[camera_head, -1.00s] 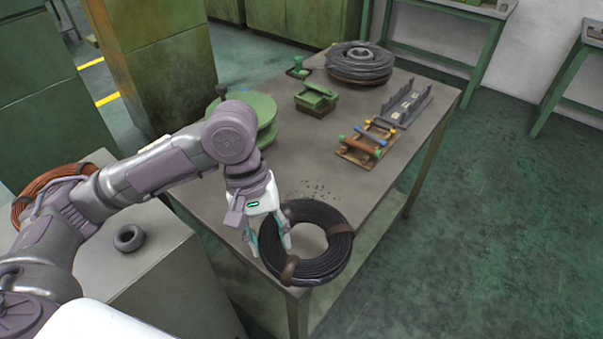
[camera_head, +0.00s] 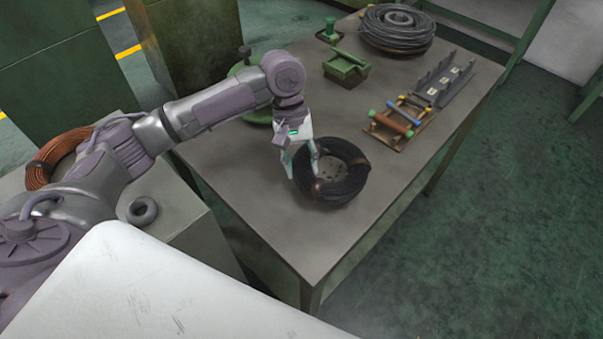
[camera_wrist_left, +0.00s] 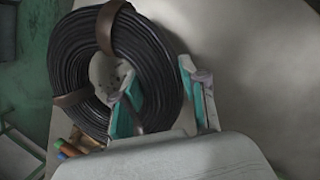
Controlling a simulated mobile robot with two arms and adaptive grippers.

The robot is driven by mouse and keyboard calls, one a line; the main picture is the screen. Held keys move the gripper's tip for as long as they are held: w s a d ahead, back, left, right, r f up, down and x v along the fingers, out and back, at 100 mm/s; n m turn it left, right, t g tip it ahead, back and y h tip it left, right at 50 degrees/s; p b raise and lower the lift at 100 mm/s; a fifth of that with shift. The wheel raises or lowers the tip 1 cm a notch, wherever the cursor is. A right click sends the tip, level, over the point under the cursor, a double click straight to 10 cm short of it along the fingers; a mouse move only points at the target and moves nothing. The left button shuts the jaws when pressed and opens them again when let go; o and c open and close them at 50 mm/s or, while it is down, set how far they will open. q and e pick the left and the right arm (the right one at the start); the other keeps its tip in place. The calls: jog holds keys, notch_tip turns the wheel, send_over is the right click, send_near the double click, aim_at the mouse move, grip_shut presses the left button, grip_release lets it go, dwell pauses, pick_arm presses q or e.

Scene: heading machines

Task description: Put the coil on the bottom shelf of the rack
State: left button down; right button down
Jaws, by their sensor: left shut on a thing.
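The black coil (camera_head: 348,186) has brown straps and sits at or just above the metal table top (camera_head: 277,219). I cannot tell whether it touches the table. My left gripper (camera_head: 303,168) is shut on the coil's near-left side. In the left wrist view the coil (camera_wrist_left: 77,73) shows large, with one finger inside its ring and the other outside, at the gripper (camera_wrist_left: 160,100). My right gripper is not in view. No rack is clearly recognisable.
A grey cable coil (camera_head: 397,30), a green box (camera_head: 346,67), a wooden piece with coloured rods (camera_head: 398,122) and a grey slotted bracket (camera_head: 443,83) stand farther back. An orange coil (camera_head: 45,170) and a small dark ring (camera_head: 142,211) lie on the left cabinet. The table's front corner is clear.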

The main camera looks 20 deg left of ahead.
pick_arm(q)
jog(key=shift+f, duration=0.15)
notch_tip(320, 180, down, 3)
jog(key=shift+a+f, duration=0.1)
jog(key=shift+f, duration=0.25)
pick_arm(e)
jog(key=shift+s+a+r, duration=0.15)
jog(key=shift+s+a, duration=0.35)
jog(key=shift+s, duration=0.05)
pick_arm(q)
jog(key=c, duration=0.9)
grip_release()
jog(key=shift+f, duration=0.1)
jog(key=shift+c, duration=0.2)
jog(key=o, duration=0.3)
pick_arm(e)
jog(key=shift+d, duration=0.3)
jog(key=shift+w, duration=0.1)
